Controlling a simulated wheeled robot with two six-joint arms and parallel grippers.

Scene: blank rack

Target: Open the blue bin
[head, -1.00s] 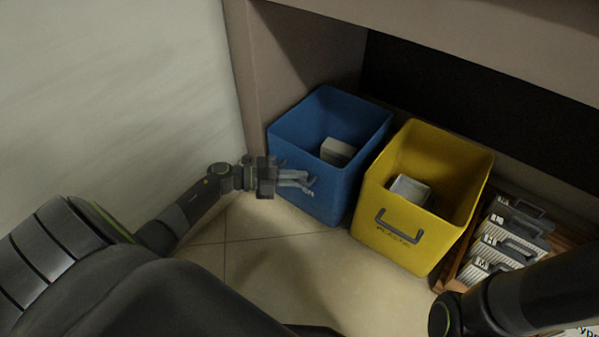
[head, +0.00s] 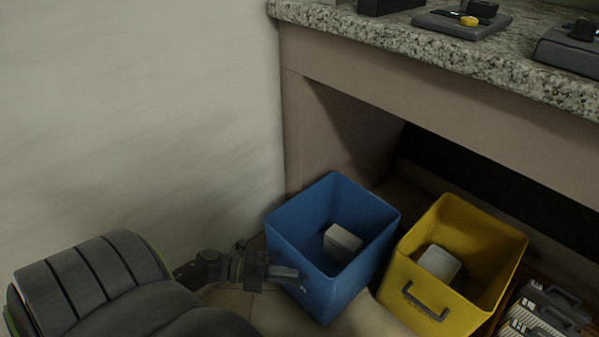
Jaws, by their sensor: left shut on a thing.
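The blue bin (head: 322,293) stands on the floor under the counter, open at the top, with a pale box (head: 341,243) inside. My left gripper (head: 286,272) is at the bin's front left face, its fingers against or just in front of that face. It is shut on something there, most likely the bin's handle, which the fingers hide. My right gripper is not in view.
A yellow bin (head: 471,316) with a grey handle and a pale box (head: 439,263) inside stands close on the right. Several grey-handled cases (head: 545,312) are at lower right. The granite counter (head: 395,33) overhangs behind, and a wall (head: 140,110) is at left.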

